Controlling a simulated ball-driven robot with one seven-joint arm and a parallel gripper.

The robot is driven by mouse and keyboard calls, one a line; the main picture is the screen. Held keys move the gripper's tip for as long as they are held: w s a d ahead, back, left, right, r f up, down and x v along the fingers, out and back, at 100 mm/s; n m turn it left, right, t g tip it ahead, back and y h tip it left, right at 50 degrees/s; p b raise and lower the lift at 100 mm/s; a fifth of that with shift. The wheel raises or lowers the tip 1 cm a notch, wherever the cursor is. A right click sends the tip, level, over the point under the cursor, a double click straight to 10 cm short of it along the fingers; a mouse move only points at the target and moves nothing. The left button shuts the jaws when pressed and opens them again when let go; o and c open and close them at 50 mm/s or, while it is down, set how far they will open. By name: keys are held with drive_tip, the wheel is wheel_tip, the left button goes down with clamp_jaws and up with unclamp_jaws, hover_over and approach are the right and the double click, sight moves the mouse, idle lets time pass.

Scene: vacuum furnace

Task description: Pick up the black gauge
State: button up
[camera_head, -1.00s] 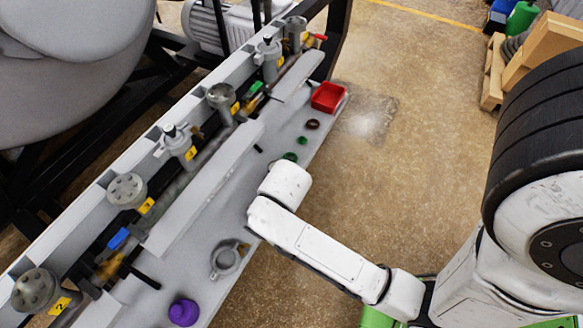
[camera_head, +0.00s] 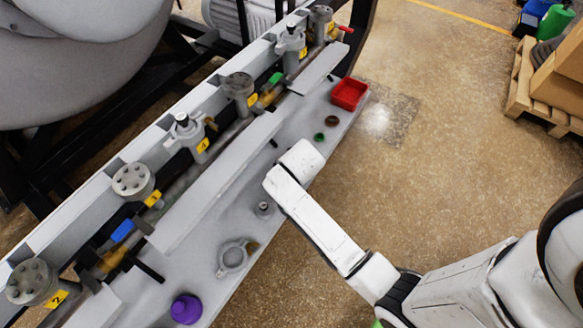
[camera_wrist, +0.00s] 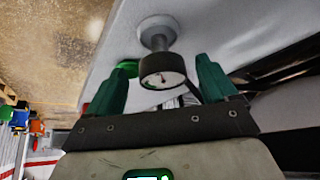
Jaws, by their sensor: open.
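The black gauge (camera_wrist: 162,70) shows in the wrist view, with a pale dial face, a grey stem and a round whitish base (camera_wrist: 157,28) against the light grey shelf. My gripper (camera_wrist: 163,63) is open. Its two dark green fingers stand on either side of the gauge head, with visible gaps, so it holds nothing. In the head view my arm covers the gripper, and I cannot make out the black gauge for certain there.
The grey shelf (camera_head: 205,255) also bears a purple flask (camera_head: 186,308), a grey clamp (camera_head: 233,258), a small grey fitting (camera_head: 264,209), a brown ring (camera_head: 332,121), a green ring (camera_head: 318,137) and a red tray (camera_head: 349,94). Valves line the rail behind.

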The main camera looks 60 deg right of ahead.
drive_tip(key=shift+x, duration=2.3)
drive_tip(key=shift+a, duration=0.15)
drive_tip(key=shift+c, duration=0.3)
drive_tip(key=c, duration=1.2)
drive_tip(key=shift+r, duration=0.1)
